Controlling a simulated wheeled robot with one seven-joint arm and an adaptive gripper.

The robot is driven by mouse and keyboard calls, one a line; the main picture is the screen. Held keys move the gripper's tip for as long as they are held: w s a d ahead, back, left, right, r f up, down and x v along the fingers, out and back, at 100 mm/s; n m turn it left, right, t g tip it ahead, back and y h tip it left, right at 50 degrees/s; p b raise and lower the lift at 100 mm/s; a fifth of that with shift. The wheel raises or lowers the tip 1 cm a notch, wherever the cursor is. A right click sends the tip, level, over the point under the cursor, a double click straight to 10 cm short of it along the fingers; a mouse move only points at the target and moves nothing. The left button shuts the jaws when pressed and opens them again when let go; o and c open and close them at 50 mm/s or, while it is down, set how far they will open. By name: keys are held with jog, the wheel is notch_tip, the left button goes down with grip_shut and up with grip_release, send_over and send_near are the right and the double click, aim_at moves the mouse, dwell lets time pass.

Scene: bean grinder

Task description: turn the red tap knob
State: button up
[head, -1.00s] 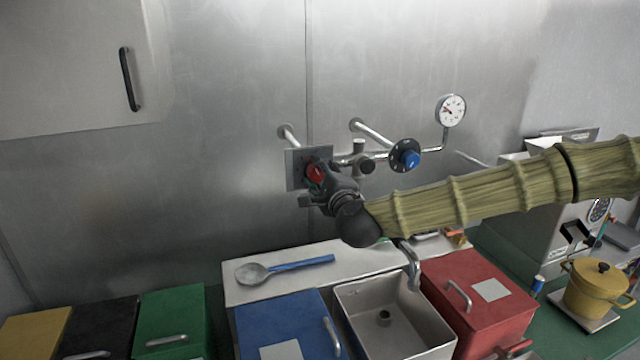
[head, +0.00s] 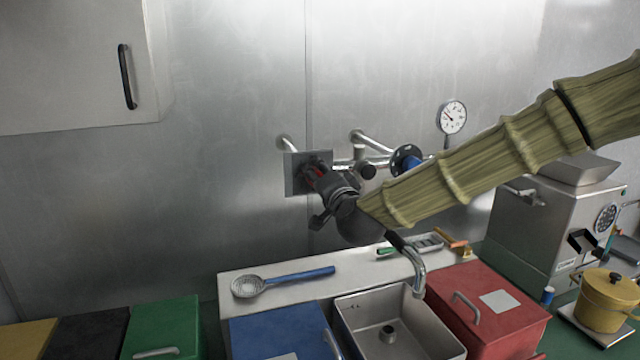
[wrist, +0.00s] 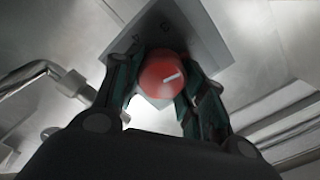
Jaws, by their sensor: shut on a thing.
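The red tap knob (wrist: 164,75) is round with a white mark on its face. It sits on a square grey plate (wrist: 180,32) on the wall. My gripper (wrist: 160,82) has a finger on each side of the knob in the wrist view and is shut on it. In the head view my gripper (head: 322,178) reaches the plate from the lower right and hides most of the red knob (head: 313,171). The knob's white mark slants slightly in the wrist view.
A blue-centred valve (head: 405,160) and chrome pipes are right of the plate, partly behind my arm. A gauge (head: 452,117) hangs further right. Below stand a sink (head: 362,312), a faucet (head: 419,272), a blue-handled strainer (head: 290,279) and a red box (head: 490,320).

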jog(key=shift+n+b, duration=0.35)
jog(key=shift+n, duration=0.65)
jog(key=o, duration=1)
jog(key=shift+o, duration=0.2)
jog(key=v, duration=1.2)
